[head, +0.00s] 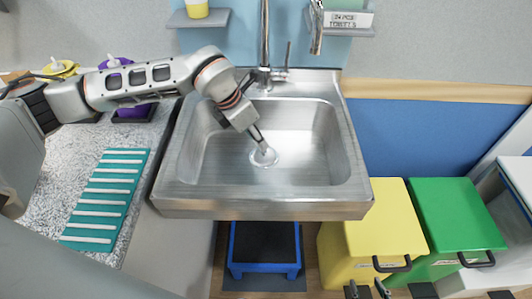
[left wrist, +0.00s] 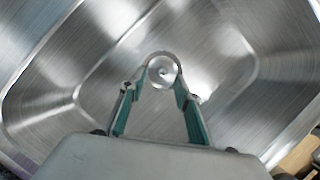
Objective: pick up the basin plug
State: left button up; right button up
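The basin plug (head: 263,157) is a small round metallic disc at the drain in the floor of the steel sink (head: 207,160). In the left wrist view the plug (left wrist: 163,71) lies ahead, between the tips of my fingers. My left gripper (head: 260,145) reaches down into the sink, right at the plug. In the left wrist view its teal-padded fingers (left wrist: 161,88) are apart, one on each side of the plug; whether they touch it I cannot tell. My right gripper (head: 367,289) shows at the bottom edge with its dark fingertips apart and nothing between them.
The faucet (head: 265,50) stands behind the sink, near my left arm. A teal ribbed mat (head: 105,198) lies on the left counter. Yellow (head: 370,225) and green (head: 455,220) bins stand at the right front. A blue stool (head: 265,265) is below the sink.

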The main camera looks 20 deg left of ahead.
aim_at(264, 154)
pick_arm(q)
jog(key=x, duration=0.4)
jog(key=shift+s+d+f, duration=0.25)
jog(key=shift+d+f, duration=0.05)
jog(key=shift+f, duration=0.15)
jog(key=shift+w+d+f, duration=0.1)
jog(key=shift+w+f, duration=0.1)
jog(key=shift+f, duration=0.15)
grip_shut()
